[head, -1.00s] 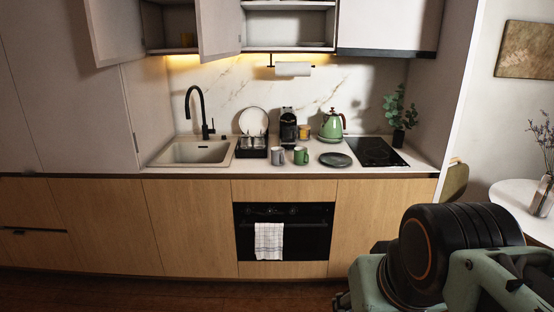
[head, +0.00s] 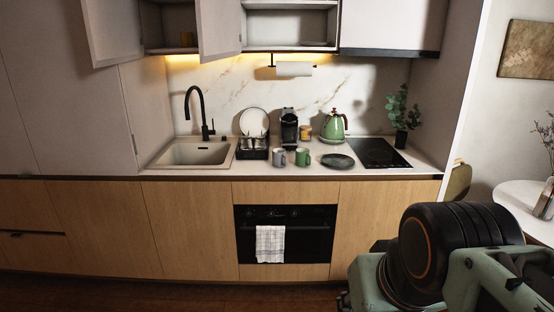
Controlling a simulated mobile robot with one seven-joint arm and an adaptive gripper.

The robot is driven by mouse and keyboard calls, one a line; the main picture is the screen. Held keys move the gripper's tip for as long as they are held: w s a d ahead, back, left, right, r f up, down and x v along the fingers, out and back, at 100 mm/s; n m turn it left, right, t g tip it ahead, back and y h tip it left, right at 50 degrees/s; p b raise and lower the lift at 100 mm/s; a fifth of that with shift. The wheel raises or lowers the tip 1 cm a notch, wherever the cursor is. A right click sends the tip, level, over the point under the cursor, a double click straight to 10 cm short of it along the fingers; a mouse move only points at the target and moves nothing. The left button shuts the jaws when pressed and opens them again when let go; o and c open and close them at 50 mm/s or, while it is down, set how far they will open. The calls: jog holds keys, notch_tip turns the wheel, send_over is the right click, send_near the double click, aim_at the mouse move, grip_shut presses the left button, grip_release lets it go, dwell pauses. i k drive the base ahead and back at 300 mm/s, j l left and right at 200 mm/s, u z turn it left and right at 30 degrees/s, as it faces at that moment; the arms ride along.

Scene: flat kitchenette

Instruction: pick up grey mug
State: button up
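The grey mug (head: 279,157) stands upright on the kitchen counter, in front of the coffee machine. A green mug (head: 303,157) stands just to its right, with a small gap between them. In the head view only links of my arm show at the bottom right, well away from the counter. The fingers of my gripper are not visible.
A dish rack with plates (head: 253,146) is left of the grey mug, and a coffee machine (head: 289,128) stands behind. A green kettle (head: 334,127), a dark plate (head: 338,161) and a black cooktop (head: 378,153) lie to the right. Cabinet doors (head: 219,30) hang open above.

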aim_at(279, 160)
jog(key=i+j, duration=0.25)
jog(key=i, duration=0.2)
jog(key=i+j, duration=0.25)
jog(key=i, duration=0.15)
jog(key=i+j, duration=0.25)
jog(key=i, duration=0.2)
jog(key=i+j, duration=0.2)
jog(key=i, duration=0.25)
